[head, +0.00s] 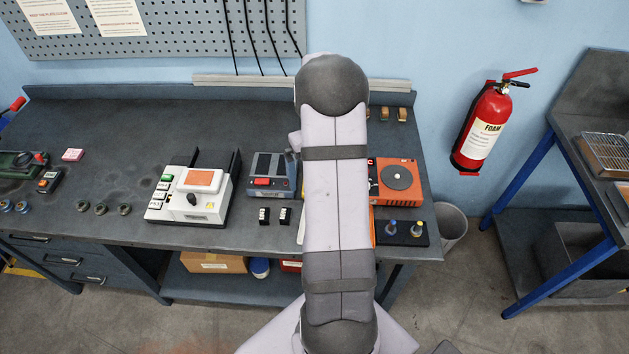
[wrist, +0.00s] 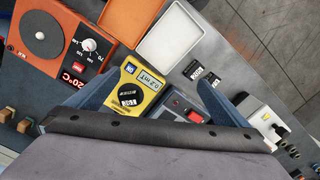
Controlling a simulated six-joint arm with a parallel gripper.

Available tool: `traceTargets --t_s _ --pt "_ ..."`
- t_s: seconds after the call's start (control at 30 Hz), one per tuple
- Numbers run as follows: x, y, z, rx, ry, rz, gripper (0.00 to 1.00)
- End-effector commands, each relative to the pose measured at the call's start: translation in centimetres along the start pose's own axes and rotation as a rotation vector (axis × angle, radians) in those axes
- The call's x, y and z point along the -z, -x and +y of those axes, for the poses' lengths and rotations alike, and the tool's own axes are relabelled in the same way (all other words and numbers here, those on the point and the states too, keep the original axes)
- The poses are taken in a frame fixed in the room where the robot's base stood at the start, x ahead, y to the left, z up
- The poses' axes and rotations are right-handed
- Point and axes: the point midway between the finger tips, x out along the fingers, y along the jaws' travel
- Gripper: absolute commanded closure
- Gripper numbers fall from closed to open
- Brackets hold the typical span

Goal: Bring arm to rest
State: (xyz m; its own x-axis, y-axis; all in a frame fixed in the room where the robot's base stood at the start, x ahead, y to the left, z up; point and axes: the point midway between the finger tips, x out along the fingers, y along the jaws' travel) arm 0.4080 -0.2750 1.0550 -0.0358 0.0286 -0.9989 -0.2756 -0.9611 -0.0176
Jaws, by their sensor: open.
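My gripper (wrist: 164,80) shows in the wrist view with its two dark blue fingers spread apart and nothing held between them. A yellow meter (wrist: 148,84) with a small display lies beneath the gap between the fingers; the height between them is hard to judge. My arm (head: 336,185) stretches over the bench in the head view, and it hides the gripper and the yellow meter there.
The workbench (head: 110,120) holds a white instrument (head: 210,208), a blue-grey box with a red button (head: 268,172) and an orange stirrer (head: 409,194). An open white tray (wrist: 168,42) lies beside the meter. A fire extinguisher (head: 482,130) hangs at right. The bench's back left is clear.

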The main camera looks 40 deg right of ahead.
Motion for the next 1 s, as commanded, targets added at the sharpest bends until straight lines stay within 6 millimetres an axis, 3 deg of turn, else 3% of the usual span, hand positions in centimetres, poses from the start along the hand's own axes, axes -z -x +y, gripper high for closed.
traceTargets --t_s 0.03,0.1,0.23,0.4,0.53,1.0 --pt "2.4 1.5 0.8 -0.018 0.103 0.038 0.0" --pt "4.6 4.1 1.8 -0.046 0.266 0.08 0.0" --pt "6.0 6.7 2.2 -0.069 0.55 0.09 0.0" --pt "4.8 6.8 1.7 -0.045 0.844 0.044 0.0" --pt "4.5 6.7 1.6 -0.036 0.984 0.031 0.0" --pt "4.5 6.1 1.6 -0.037 1.066 0.029 0.0"
